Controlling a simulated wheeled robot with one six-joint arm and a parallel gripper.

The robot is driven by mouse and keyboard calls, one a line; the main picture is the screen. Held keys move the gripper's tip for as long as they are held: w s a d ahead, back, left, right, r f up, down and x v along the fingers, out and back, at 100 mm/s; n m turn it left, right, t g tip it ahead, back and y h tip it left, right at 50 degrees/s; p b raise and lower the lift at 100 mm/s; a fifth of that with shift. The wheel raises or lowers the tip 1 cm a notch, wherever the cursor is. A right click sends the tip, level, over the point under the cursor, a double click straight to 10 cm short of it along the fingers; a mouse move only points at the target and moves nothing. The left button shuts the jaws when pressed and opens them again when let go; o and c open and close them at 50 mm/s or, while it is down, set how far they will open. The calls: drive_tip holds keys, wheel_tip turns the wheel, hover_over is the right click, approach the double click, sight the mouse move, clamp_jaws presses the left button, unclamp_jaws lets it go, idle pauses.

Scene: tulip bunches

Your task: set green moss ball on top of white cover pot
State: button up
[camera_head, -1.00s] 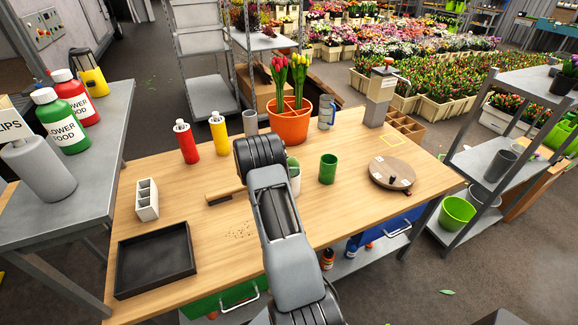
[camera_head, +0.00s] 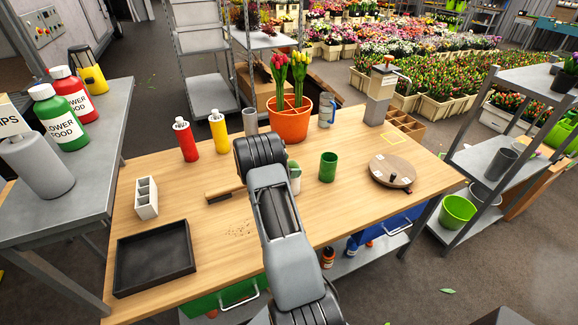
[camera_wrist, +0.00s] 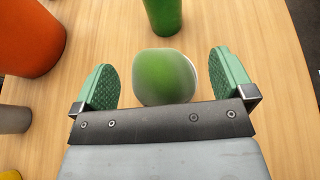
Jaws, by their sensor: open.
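The green moss ball (camera_wrist: 163,77) sits between my two green-padded fingers in the wrist view. In the head view a little of the ball (camera_head: 294,168) shows beside my arm. The white cover pot (camera_head: 296,186) is mostly hidden behind my arm, directly below the ball. In the wrist view only a thin white rim (camera_wrist: 193,75) of the pot shows past the ball's right side. The ball appears to rest on the pot's top. My gripper (camera_wrist: 163,64) is open, with a gap on each side of the ball. In the head view my arm hides the fingers.
A green cup (camera_head: 328,167) stands right of the pot. An orange pot with tulips (camera_head: 290,122) is behind. A brush (camera_head: 224,194) lies to the left, and a round wooden turntable (camera_head: 392,171) is to the right. A dark tray (camera_head: 154,258) lies at front left.

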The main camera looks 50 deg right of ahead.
drive_tip(key=b+v, duration=0.2)
drive_tip(key=v, duration=1.1)
drive_tip(key=shift+a, duration=0.4)
drive_tip(key=shift+w+r, duration=0.1)
